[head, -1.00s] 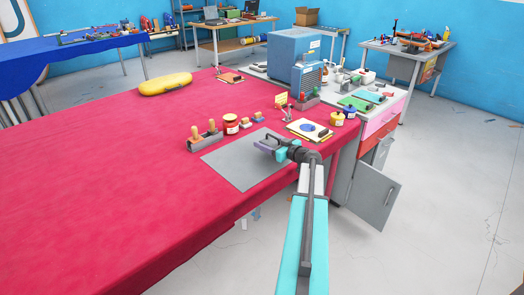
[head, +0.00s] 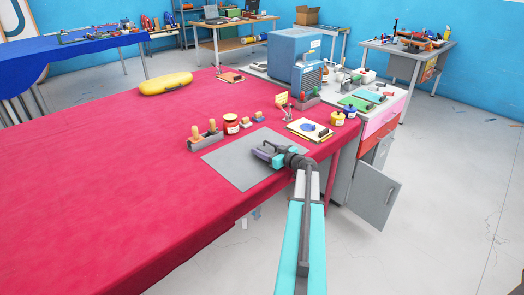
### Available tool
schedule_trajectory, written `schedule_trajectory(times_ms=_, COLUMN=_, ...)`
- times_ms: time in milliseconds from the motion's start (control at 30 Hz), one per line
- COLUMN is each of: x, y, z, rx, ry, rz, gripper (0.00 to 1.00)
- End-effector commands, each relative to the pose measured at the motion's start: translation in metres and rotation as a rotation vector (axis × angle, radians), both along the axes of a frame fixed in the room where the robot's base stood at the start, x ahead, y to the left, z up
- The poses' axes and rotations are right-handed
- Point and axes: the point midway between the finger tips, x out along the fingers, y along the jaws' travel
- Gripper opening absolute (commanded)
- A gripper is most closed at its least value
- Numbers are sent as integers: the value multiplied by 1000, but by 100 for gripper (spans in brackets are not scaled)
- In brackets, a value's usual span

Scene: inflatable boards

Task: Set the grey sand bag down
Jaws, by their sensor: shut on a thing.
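My gripper (head: 267,156) is over the right part of a flat grey mat (head: 225,163) on the red-covered table (head: 130,190). It is shut on a small grey-purple thing (head: 261,154), which looks like the grey sand bag. The gripper and arm partly cover the bag. It is low over the mat, but I cannot tell whether it touches the mat.
A grey holder (head: 206,143) with wooden-handled tools stands at the mat's back left edge. A board with a blue disc (head: 305,128) lies to the right. The table's left part is clear.

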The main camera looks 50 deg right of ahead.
Motion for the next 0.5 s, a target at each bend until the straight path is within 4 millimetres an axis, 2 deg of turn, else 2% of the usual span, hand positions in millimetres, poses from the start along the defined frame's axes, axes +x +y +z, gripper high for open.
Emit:
schedule_trajectory(times_ms=267, x=0, y=0, z=-1, rx=1, ry=-2, rz=0, gripper=20)
schedule_trajectory(times_ms=300, x=0, y=0, z=-2, rx=1, ry=0, rz=0, gripper=60)
schedule_trajectory(times_ms=400, x=0, y=0, z=-2, rx=1, ry=0, rz=-1, gripper=77)
schedule_trajectory(times_ms=500, x=-1, y=0, z=-2, rx=1, ry=0, rz=-1, gripper=77)
